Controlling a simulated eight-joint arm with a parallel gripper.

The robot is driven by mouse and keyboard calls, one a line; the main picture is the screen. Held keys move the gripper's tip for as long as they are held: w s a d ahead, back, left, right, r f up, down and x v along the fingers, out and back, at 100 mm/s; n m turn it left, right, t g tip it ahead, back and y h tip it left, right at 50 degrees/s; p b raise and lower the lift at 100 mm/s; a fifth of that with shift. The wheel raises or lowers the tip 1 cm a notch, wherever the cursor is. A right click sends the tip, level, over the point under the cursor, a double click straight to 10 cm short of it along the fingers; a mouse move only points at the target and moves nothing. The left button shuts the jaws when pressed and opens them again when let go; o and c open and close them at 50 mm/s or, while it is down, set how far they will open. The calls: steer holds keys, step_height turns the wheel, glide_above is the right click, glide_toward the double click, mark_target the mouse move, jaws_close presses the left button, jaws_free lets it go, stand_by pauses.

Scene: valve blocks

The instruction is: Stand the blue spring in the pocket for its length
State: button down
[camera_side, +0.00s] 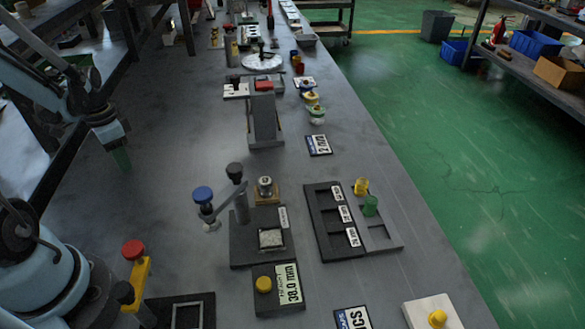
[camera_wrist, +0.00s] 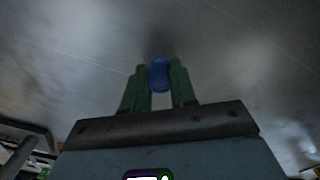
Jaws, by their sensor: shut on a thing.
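My gripper (camera_side: 121,160) hangs over the bare bench at the left in the side view, well away from the trays. In the wrist view its two green fingers (camera_wrist: 159,80) are shut on the blue spring (camera_wrist: 160,70), which sits between their tips. I cannot make out the blue spring in the side view. The black pocket tray (camera_side: 315,222) lies right of centre, with several pockets, each with a white label too small to read. The pockets look empty. Beside it, a grey tray (camera_side: 385,243) carries a yellow spring (camera_side: 361,187) and a green spring (camera_side: 370,205).
In front is a display (camera_side: 288,283) reading 38.0 mm. A red-knobbed yellow part (camera_side: 135,252) stands near my arm. Open bench (camera_side: 165,130) lies between.

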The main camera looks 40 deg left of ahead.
steer(key=shift+f, duration=0.35)
steer(key=c, duration=0.9)
jaws_free()
steer(key=shift+f, duration=0.1)
step_height(320, 180, up, 12)
steer(key=w+d+r+t+y, duration=0.1)
steer(key=w+d+t, duration=0.2)
steer(key=d, duration=0.7)
steer(key=shift+w+d+r+n, duration=0.15)
steer(key=shift+w+d+n, duration=0.15)
steer(key=shift+w+n, duration=0.15)
steer(key=shift+o, duration=0.5)
steer(key=d+n+t+h, duration=0.1)
steer(key=d+t, duration=0.3)
steer(key=d, duration=0.7)
steer(key=shift+w+d, duration=0.4)
